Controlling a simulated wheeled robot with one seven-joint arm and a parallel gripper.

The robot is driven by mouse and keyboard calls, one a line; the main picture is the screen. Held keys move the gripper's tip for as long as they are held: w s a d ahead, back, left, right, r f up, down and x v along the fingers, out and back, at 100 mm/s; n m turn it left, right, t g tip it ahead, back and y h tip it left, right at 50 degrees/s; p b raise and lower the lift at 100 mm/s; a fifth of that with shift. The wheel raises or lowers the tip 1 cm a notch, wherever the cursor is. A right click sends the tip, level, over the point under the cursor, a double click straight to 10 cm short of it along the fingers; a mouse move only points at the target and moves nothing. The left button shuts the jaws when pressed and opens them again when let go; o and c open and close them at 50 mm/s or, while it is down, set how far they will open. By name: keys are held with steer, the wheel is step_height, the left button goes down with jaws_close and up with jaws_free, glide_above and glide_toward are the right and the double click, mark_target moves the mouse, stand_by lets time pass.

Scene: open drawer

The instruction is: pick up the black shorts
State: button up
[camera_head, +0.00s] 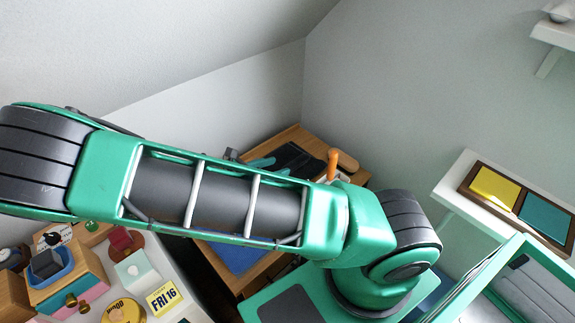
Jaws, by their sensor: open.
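A black, flat, folded-looking thing (297,157), which I take to be the black shorts, lies on or in a wooden piece of furniture (291,134) near the room's back corner. Its lower part is hidden behind my green arm. My gripper (274,167) shows only in part above the arm's edge. Its teal fingers reach over or beside the left side of the black thing, apart from each other, and I see nothing held between them. Whether they touch the cloth cannot be told.
An orange upright object (333,165) stands just right of the black thing. A blue surface (240,257) shows below my arm. A white shelf (457,178) juts from the right wall.

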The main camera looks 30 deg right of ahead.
mark_target(296, 161)
steer(key=x, duration=0.9)
steer(key=shift+f, duration=0.1)
jaws_close()
